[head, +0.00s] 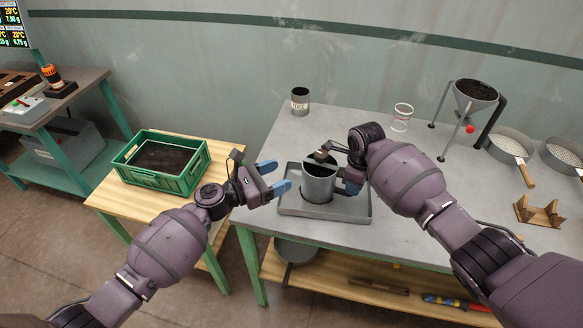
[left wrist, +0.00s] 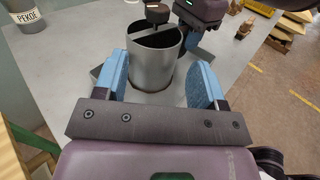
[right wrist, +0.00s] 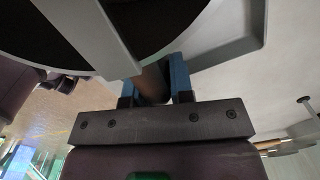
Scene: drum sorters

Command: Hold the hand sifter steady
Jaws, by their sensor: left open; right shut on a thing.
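The hand sifter is a grey metal cup (head: 319,185) with a bar across its open top and a dark knob (head: 321,157) above it. It is upright over the grey tray (head: 352,213); whether its base touches the tray I cannot tell. My right gripper (head: 351,184) is shut on the sifter's brown handle (right wrist: 153,84), at the cup's right side. My left gripper (head: 276,178) is open and empty, left of the cup and apart from it. In the left wrist view the cup (left wrist: 152,66) appears ahead between the spread blue fingers.
A green crate (head: 180,180) of dark material stands on the wooden table at left. A labelled tin (head: 300,103), a glass (head: 402,117), a funnel on a stand (head: 475,92) and round sieves (head: 510,147) stand on the grey table. A wooden rest (head: 540,213) lies at right.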

